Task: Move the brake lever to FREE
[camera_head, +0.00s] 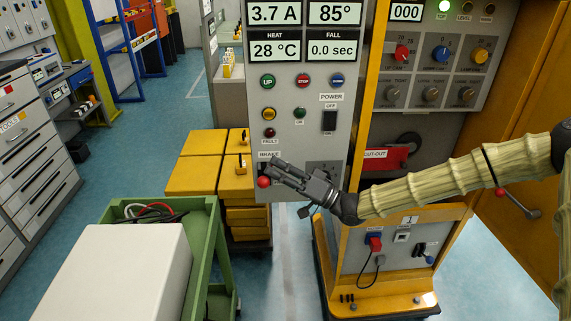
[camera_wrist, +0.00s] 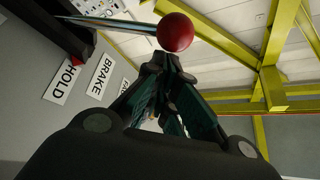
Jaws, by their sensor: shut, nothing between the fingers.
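The brake lever has a red ball knob (camera_head: 264,182), low on the left of the grey control panel below the BRAKE label (camera_head: 268,155). In the wrist view the red knob (camera_wrist: 175,32) sits at the end of a thin metal rod coming from the left. My gripper (camera_head: 274,168) is shut and empty, its tips right beside the knob. In the wrist view the fingertips (camera_wrist: 172,62) are just below the knob; I cannot tell if they touch. The HOLD label (camera_wrist: 62,80) shows near the lever's dark base; I see no FREE label.
The panel (camera_head: 300,110) carries readouts, UP and STOP buttons and a power switch (camera_head: 330,120). Yellow boxes (camera_head: 195,175) stand to its left. A green cart (camera_head: 205,250) with a white box (camera_head: 135,265) is in front. Blue floor shows at left.

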